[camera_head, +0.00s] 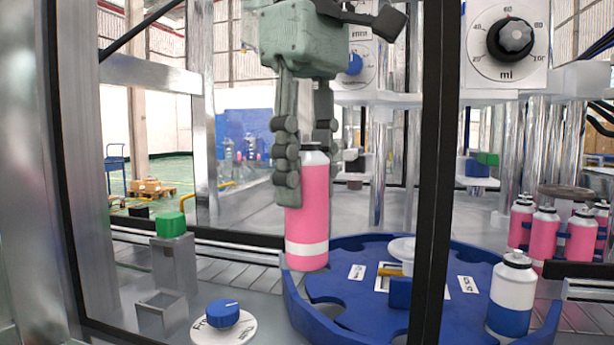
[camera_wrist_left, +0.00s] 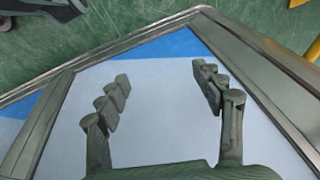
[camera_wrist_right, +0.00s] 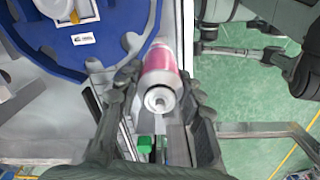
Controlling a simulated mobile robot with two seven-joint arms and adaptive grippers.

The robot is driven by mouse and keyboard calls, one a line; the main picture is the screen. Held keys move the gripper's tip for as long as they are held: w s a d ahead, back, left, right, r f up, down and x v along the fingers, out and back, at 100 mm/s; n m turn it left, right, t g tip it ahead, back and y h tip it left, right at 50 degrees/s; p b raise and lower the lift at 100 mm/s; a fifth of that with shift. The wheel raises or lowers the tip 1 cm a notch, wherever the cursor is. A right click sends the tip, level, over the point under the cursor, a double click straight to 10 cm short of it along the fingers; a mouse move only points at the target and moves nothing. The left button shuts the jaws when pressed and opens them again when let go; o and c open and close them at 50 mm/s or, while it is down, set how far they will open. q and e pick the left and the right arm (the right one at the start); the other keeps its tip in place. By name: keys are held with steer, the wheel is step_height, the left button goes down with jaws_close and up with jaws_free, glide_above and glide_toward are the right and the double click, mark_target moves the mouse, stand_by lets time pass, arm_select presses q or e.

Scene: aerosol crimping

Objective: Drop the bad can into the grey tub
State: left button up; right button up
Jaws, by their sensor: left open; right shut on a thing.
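A pink can (camera_head: 308,215) with a white band and a silver top hangs upright in my right gripper (camera_head: 302,165), above the left edge of the blue turntable. In the right wrist view the can (camera_wrist_right: 160,84) sits between the fingers of my right gripper (camera_wrist_right: 158,105), its top facing the camera. My left gripper (camera_wrist_left: 165,95) shows only in the left wrist view, open and empty above a pale blue-grey surface. I cannot pick out the grey tub for certain in any view.
The blue turntable (camera_head: 345,315) has empty notches and carries a white-and-blue can (camera_head: 512,295). Several pink cans (camera_head: 545,235) stand at the right. A dark post (camera_head: 435,170) crosses in front. A blue knob (camera_head: 222,313) and a green button (camera_head: 170,224) stand at lower left.

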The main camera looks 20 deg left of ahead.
mark_target(307, 136)
steer(key=shift+r, duration=1.85)
